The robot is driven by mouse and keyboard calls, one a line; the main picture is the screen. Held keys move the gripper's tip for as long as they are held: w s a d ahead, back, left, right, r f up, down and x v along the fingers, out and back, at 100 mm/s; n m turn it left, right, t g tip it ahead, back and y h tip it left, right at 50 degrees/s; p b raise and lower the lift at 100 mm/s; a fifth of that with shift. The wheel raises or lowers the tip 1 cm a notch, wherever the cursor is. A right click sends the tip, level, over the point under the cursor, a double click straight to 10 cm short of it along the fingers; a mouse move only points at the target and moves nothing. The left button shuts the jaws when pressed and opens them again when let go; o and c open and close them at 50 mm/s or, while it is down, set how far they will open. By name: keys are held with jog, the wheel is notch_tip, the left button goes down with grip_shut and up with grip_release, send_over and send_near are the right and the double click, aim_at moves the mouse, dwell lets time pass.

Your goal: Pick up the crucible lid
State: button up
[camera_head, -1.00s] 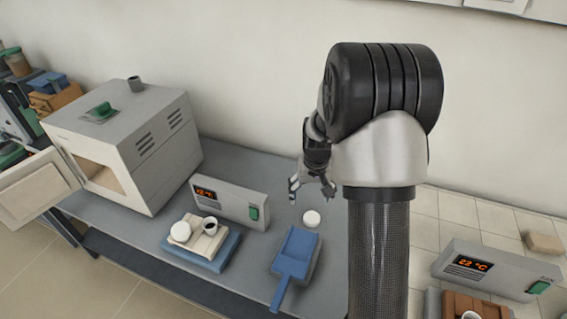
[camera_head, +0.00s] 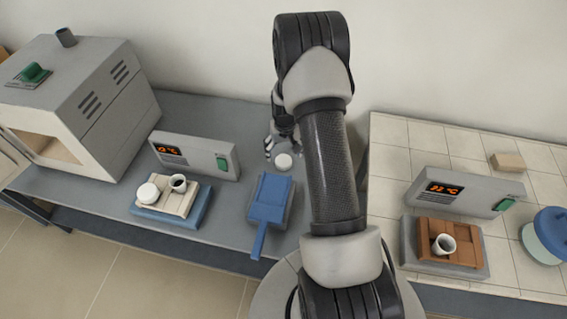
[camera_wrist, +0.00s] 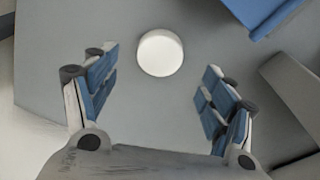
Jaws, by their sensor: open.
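A small white round crucible lid (camera_head: 283,162) lies on the grey bench, left of my arm, just behind the blue scoop-like tray. In the wrist view the lid (camera_wrist: 160,52) is a plain white disc, ahead of the gap between my fingers. My gripper (camera_wrist: 156,88) is open and empty, its blue-padded fingers spread to either side and apart from the lid. In the head view my gripper (camera_head: 282,145) hangs beside and behind the lid, partly hidden by my arm. A second white round piece (camera_head: 148,192) sits beside a white crucible (camera_head: 178,183) on a pale board.
The blue tray (camera_head: 270,198) with a handle lies close to the lid. A controller box (camera_head: 196,156) and a muffle furnace (camera_head: 80,95) with its door open stand left. A tiled bench on the right holds another controller (camera_head: 465,192) and a crucible (camera_head: 444,244) on a brown board.

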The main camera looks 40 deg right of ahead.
aim_at(284, 160)
jog(key=f, duration=0.1)
jog(key=f+b, duration=0.1)
jog(key=f, duration=0.1)
jog(key=f+b, duration=0.1)
jog(key=f, duration=0.1)
jog(key=shift+w+d+f, duration=0.1)
jog(key=shift+w+f, duration=0.15)
jog(key=shift+r, duration=0.1)
jog(key=shift+c, duration=0.4)
jog(key=c, duration=0.8)
